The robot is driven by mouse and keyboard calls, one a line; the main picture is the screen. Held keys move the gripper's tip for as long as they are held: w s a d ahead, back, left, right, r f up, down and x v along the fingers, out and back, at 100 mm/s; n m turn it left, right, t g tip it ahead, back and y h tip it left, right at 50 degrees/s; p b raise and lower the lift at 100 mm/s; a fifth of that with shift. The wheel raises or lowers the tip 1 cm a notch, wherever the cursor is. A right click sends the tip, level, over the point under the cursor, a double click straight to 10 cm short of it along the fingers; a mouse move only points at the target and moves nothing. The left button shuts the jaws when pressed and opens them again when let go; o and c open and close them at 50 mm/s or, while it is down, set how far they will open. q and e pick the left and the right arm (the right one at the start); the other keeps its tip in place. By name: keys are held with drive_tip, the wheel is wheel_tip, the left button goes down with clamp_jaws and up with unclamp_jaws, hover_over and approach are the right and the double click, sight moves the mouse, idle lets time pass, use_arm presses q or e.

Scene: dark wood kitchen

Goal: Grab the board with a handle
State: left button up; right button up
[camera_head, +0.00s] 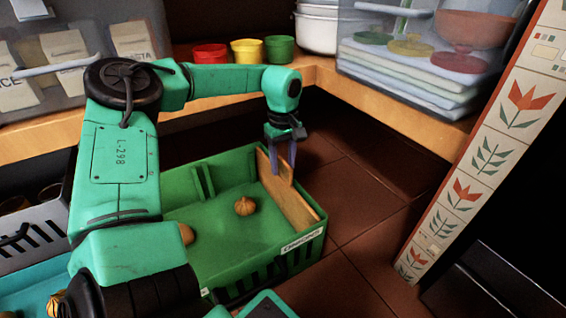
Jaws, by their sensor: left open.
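A wooden board (289,203) stands on edge inside the green crate (237,281), leaning along its right wall. The upper end of the board, with what looks like its handle, rises near the crate's far right corner. My left gripper (283,165) points down at that upper end, its purple-grey fingers open around or right beside it. I cannot tell whether the fingers touch the wood. My right gripper does not show.
The crate also holds an onion (245,206) and another partly hidden round item (186,234). A wooden shelf with red, yellow and green cups (247,51) and a clear bin (420,50) runs behind. A tiled panel (485,150) stands at right. Brown floor (365,190) is clear between.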

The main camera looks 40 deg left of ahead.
use_arm(q)
drive_tip(key=shift+r, duration=0.15)
clamp_jaws()
idle(1.2)
